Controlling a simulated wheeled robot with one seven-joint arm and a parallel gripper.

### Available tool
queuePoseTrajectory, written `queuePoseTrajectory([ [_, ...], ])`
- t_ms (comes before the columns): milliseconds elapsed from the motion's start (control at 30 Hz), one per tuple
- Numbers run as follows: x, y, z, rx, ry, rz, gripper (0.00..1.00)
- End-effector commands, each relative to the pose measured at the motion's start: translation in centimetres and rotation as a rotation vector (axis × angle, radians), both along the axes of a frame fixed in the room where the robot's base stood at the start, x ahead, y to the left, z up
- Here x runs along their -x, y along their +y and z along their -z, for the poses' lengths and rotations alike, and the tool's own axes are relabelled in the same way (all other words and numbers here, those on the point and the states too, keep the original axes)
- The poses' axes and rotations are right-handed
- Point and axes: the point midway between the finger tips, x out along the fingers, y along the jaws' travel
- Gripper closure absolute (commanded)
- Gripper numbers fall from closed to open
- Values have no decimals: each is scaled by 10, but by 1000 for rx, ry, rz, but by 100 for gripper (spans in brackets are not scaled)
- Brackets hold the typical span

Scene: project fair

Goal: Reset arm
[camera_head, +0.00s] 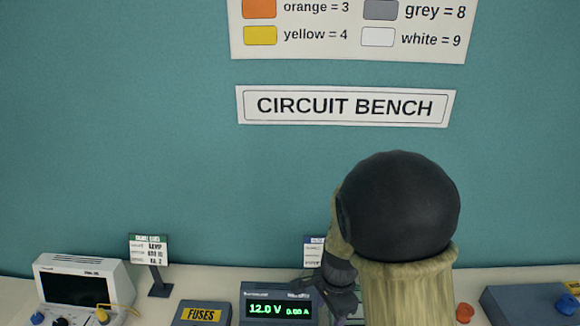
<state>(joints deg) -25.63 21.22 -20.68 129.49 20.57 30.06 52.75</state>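My arm (405,250) stands at the right of centre, with a rounded black joint above a pale, olive-streaked link. It is in front of the bench and the teal wall. Dark parts that look like my gripper (341,298) show just left of the pale link, low in the picture. Their fingertips are not clear, so I cannot tell whether they are open or shut or hold anything.
On the pale bench (150,285) stand a white oscilloscope (112,270), a small sign (150,250), a FUSES box (196,314), a power supply (278,304) reading 12.0 V, an orange knob-like piece (464,312) and a blue-grey box (525,305). My arm partly hides another sign (312,252).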

Motion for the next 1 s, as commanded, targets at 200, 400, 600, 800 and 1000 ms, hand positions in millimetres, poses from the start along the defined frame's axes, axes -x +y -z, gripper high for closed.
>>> queuePoseTrajectory([
  [200, 33, -32, -10, 31, -98, -460, 45],
  [400, 61, -55, -18, 126, -183, -884, 45],
  [600, 74, -63, -21, 193, -209, -1101, 45],
  [800, 75, -63, -22, 195, -210, -1112, 45],
  [1000, 74, -63, -22, 194, -209, -1109, 45],
])
